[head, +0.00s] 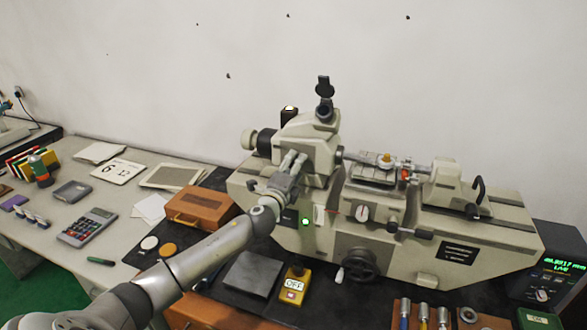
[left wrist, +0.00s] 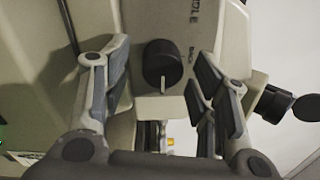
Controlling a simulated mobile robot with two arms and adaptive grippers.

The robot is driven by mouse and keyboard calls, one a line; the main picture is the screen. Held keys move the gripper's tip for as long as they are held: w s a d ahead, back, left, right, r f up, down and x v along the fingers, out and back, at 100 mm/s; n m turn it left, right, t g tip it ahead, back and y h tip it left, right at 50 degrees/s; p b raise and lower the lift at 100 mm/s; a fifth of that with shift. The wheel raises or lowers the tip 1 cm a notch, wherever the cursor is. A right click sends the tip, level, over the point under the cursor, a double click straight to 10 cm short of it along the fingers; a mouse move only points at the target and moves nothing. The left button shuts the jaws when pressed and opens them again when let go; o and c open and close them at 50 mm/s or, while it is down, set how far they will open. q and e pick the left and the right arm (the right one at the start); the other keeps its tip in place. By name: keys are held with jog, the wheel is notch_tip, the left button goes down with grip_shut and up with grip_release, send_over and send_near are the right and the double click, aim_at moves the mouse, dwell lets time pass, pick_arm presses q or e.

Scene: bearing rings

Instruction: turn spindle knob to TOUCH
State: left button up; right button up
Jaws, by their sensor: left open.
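The black spindle knob (left wrist: 163,63) shows in the left wrist view on a pale machine face. A light pointer mark sits at its lower edge. Part of a label ending in "DLE" and the word "BACK" are printed beside it; I cannot read TOUCH. My left gripper (left wrist: 158,78) is open, with one finger on each side of the knob and gaps between the pads and the knob. In the head view my left gripper (head: 291,163) is at the front of the measuring machine (head: 313,130) and hides the knob. My right gripper is not in view.
A green light (head: 306,222) and a dial (head: 361,213) are on the machine's front, below and right of the gripper. A brown wooden box (head: 200,207) stands left of the machine.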

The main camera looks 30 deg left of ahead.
pick_arm(q)
jog(key=v, duration=1.2)
dwell(0.6)
